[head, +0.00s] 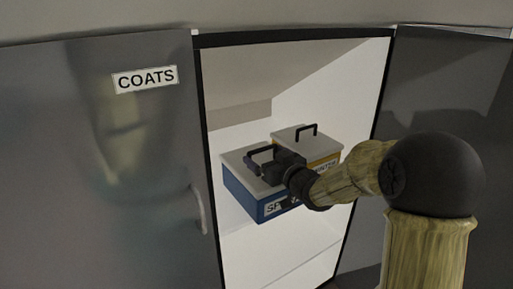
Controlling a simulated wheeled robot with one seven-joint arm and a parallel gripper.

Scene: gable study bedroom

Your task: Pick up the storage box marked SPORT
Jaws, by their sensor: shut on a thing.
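A blue storage box (238,191) with a grey lid and a dark handle is in the open cabinet in the head view. Its white front label (273,208) is partly covered by my arm; an S and part of a second letter show. My gripper (262,163) is over the lid, shut on the box's handle. The fingertips are small and dark, partly merged with the handle. I cannot tell whether the box rests on the white surface below or hangs just above it.
A yellow box (323,161) with a grey lid and black handle stands close behind on the right, its label partly hidden. A grey door (120,180) marked COATS is on the left. A dark panel (445,85) is on the right. Black-edged sides bound the opening.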

